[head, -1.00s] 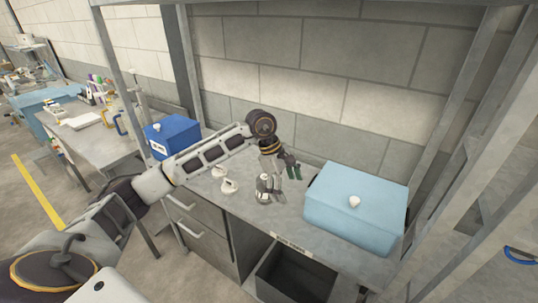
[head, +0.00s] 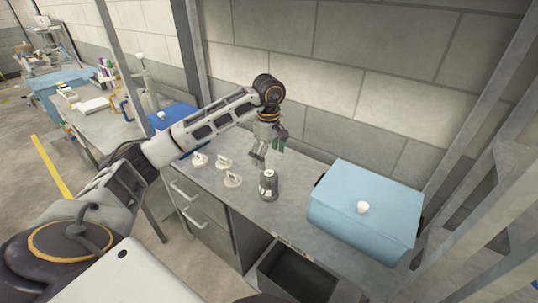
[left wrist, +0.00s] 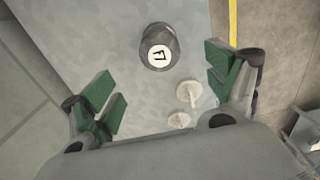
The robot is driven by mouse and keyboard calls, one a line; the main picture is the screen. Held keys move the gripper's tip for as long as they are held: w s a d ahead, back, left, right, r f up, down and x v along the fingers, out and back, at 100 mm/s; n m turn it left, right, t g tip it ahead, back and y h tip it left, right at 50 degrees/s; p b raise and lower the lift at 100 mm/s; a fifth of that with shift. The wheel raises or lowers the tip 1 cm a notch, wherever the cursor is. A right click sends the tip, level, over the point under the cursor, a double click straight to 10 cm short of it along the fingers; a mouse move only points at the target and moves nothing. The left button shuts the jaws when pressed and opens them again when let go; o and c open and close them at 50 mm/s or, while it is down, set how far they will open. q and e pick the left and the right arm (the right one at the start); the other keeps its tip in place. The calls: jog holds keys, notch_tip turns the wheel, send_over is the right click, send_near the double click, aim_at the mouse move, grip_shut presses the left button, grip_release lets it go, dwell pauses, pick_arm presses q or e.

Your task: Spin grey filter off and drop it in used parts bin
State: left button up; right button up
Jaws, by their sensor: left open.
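The grey filter (head: 268,190) is a dark grey cylinder standing upright on the metal workbench (head: 225,205). In the left wrist view the filter (left wrist: 160,47) shows from above, with a white label and a black mark on its top. My left gripper (head: 268,150), with green fingertip pads, is open above and behind the filter in the head view. In the left wrist view the left gripper (left wrist: 163,88) has nothing between its fingers, and the filter lies beyond them. An open dark bin (head: 292,270) sits below the bench's front edge; its label is unreadable.
A light blue box (head: 365,205) with a white knob is right of the filter. Several small white knobbed parts (head: 223,163) are on the left. A blue box (head: 172,115) is partly behind my left arm. A grey upright post (head: 190,60) stands at the back.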

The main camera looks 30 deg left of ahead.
aim_at(269, 184)
pick_arm(q)
jog(key=shift+f, duration=1.15)
notch_tip(269, 184, down, 9)
jog(key=shift+f+p, duration=0.2)
jog(key=shift+p, duration=0.75)
jog(key=shift+f, duration=1.05)
jog(key=shift+c, duration=0.3)
jog(key=c, duration=1.2)
jog(key=shift+c, duration=0.3)
jog(key=shift+n, duration=0.3)
